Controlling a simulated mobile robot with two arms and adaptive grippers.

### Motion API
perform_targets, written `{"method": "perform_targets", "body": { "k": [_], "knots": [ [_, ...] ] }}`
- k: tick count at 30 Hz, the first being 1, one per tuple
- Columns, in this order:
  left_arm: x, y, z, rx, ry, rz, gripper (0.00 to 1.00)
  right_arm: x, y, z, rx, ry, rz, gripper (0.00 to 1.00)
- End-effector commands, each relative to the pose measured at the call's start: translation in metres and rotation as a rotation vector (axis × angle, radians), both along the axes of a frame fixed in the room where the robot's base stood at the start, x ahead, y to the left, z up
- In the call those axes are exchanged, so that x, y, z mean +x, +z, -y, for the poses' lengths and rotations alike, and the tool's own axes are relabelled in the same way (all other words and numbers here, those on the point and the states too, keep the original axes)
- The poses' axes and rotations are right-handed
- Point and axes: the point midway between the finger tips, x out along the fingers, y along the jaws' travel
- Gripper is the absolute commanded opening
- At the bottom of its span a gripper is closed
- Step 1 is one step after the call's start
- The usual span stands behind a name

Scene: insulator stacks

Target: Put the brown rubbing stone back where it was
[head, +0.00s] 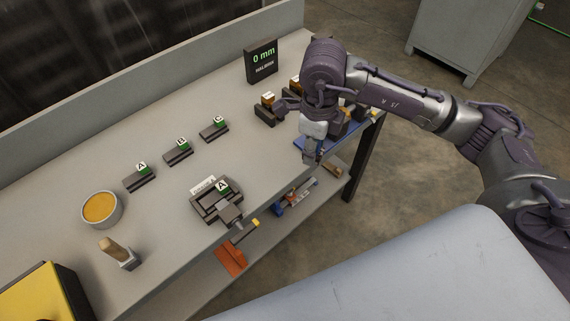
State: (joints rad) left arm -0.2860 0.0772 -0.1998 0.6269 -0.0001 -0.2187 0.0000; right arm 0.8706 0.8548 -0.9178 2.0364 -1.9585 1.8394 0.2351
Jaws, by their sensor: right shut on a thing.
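My right gripper (310,154) points down over the far right end of the workbench (150,225), by a blue surface (300,143). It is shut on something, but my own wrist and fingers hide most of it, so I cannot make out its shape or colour. A brown-topped block with a white tag (268,98) stands in a dark holder (265,116), left of the gripper. Another brown-topped block (295,80) shows partly behind my wrist. I cannot tell whether either is the brown rubbing stone. My left gripper is not in view.
Dark holders tagged A (140,179), B (178,154) and C (213,131) stand in a row. A dark fixture (216,205) bears another A tag. A display reading 0 mm (262,62), an orange-filled bowl (101,209) and a wooden-handled tool (118,252) stand on the bench.

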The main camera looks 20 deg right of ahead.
Motion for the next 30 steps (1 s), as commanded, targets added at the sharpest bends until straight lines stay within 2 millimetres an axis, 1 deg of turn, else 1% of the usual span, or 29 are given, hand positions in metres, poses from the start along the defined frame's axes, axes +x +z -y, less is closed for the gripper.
{"method": "perform_targets", "body": {
  "k": [1,3,6,11,15,18,23,28,30],
  "knots": [
    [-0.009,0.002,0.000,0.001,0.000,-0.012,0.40,0.004,-0.002,-0.006,0.003,-0.002,-0.001,0.03],
    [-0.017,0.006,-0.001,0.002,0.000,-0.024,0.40,0.013,-0.009,-0.016,0.002,-0.003,-0.003,0.03],
    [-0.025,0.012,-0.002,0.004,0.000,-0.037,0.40,0.030,-0.022,-0.032,0.002,-0.002,-0.003,0.03],
    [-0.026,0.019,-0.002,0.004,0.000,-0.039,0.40,0.056,-0.044,-0.057,0.002,-0.003,-0.003,0.03],
    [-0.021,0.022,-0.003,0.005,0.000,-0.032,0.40,0.073,-0.059,-0.072,0.002,-0.003,-0.001,0.03],
    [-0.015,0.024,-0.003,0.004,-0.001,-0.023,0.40,0.079,-0.064,-0.077,-0.001,-0.003,-0.001,0.03],
    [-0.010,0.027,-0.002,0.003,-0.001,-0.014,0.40,0.080,-0.074,-0.078,-0.001,-0.003,-0.002,0.03],
    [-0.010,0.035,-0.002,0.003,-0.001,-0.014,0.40,0.080,-0.098,-0.078,-0.001,-0.003,-0.004,0.03],
    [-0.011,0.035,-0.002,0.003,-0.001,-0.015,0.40,0.080,-0.105,-0.078,-0.001,-0.003,-0.002,0.03]
  ]
}}
